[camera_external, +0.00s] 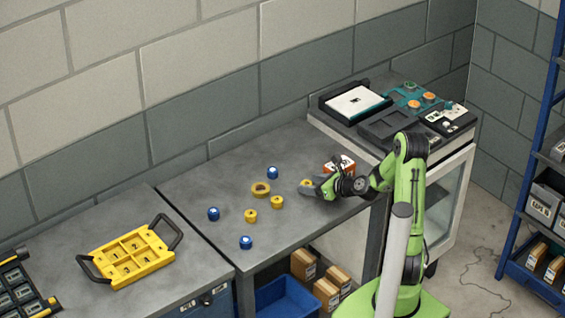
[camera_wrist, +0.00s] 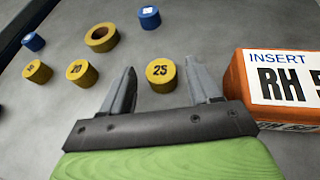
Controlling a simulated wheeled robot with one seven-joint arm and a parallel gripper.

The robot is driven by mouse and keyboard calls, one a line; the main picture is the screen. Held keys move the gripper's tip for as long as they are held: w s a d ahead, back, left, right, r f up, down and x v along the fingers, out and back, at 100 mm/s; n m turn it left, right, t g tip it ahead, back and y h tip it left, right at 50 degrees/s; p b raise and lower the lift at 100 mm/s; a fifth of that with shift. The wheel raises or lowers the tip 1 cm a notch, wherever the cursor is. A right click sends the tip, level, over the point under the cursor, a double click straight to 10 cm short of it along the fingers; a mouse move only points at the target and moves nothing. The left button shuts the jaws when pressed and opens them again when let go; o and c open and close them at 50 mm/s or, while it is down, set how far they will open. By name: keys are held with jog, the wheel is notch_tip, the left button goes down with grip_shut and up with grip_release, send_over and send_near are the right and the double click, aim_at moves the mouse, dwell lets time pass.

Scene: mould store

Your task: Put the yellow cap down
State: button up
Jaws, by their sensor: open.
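The yellow cap marked 25 (camera_wrist: 162,75) stands upright on the grey table, between the two fingers of my gripper (camera_wrist: 165,85) in the wrist view. The fingers are apart, with a gap on each side of the cap. In the external view the cap (camera_external: 306,183) shows at the fingertips of my gripper (camera_external: 312,188), partly hidden by it. Other yellow caps stand to its left in the wrist view: one marked 20 (camera_wrist: 82,73) and a smaller one (camera_wrist: 38,72) whose number is hard to read. A yellow ring (camera_wrist: 102,37) lies behind them.
An orange and white box marked INSERT RH (camera_wrist: 285,85) stands close to the right finger. Blue caps (camera_external: 213,213) are spread on the table. A yellow tray (camera_external: 130,262) with black handles lies at left. The table's front left is mostly clear.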

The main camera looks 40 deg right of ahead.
jog(key=v, duration=0.5)
jog(key=shift+s+d, duration=0.25)
jog(key=shift+s, duration=0.1)
jog(key=shift+s+r+b, duration=0.3)
jog(key=shift+s+b, duration=0.3)
jog(key=shift+b, duration=0.05)
